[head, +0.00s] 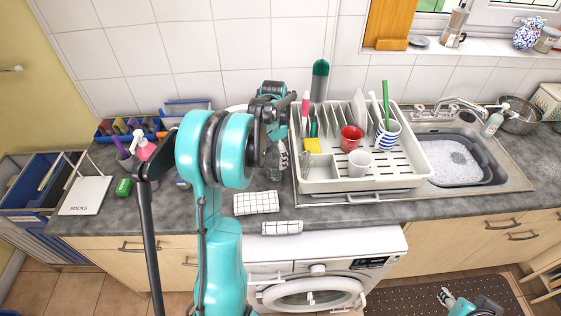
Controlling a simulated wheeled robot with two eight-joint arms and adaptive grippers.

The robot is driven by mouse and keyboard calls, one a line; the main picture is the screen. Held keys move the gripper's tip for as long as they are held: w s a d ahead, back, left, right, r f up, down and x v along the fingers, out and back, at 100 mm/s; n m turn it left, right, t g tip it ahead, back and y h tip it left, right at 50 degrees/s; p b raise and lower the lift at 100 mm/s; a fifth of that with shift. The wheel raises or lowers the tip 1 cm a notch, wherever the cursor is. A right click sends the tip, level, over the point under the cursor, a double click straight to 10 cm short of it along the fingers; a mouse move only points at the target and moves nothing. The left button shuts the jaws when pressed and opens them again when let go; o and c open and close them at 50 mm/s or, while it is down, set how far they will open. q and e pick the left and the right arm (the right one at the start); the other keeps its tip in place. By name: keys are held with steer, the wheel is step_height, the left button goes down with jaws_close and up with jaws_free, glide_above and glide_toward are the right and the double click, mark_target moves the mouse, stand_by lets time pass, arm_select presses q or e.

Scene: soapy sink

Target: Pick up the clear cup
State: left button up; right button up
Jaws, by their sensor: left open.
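My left arm rises from the bottom and bends over the counter. My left gripper (279,155) hangs at the left side of the dish rack, open, partly hidden behind my own wrist. A clear, glassy shape, possibly the clear cup (274,172), stands on the counter right at this gripper. Its outline is hard to make out, and I cannot tell whether the fingers are around or beside it. My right gripper (444,297) is low at the bottom right, over the floor, far from the counter; its fingers are too small to judge.
The white dish rack (315,183) holds a red cup (351,138), a white cup (360,163), a striped cup (387,135) and plates. A soapy sink (450,162) is to the right. A checked cloth (256,203) lies in front. A pink-capped bottle (146,147) stands left.

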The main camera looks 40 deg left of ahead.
arm_select(q)
steer(key=shift+s+a+f, duration=0.15)
steer(key=shift+a+f, duration=0.1)
steer(key=shift+f, duration=0.35)
steer(key=f, duration=0.2)
steer(key=f+b, duration=0.1)
steer(key=f, duration=0.1)
steer(key=f+b, duration=0.1)
steer(key=shift+s+d+f, duration=0.1)
steer(key=shift+d+f, duration=0.2)
steer(key=shift+f, duration=0.65)
steer(key=shift+r, duration=0.1)
steer(key=c, duration=1.4)
